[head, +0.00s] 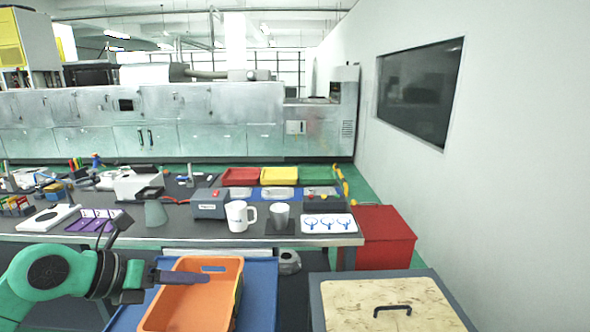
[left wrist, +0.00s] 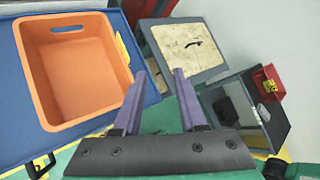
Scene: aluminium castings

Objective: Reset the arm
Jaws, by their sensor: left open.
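My left arm comes in from the lower left in the head view, and its gripper (head: 196,277) points right, in front of the orange crate in the picture. In the left wrist view the two purple fingers of this gripper (left wrist: 158,85) stand apart with nothing between them. The orange crate (left wrist: 66,28) looks empty there and lies to the left of the fingers; it also shows in the head view (head: 222,264). My right gripper is in neither view.
The crate stands on a blue surface (head: 262,285). A grey-framed box with a pale lid and black handle (head: 388,298) is at the lower right. A long bench behind holds a white mug (head: 238,216), a grey cup (head: 280,216) and coloured trays. A red cabinet (head: 384,238) stands beside the bench.

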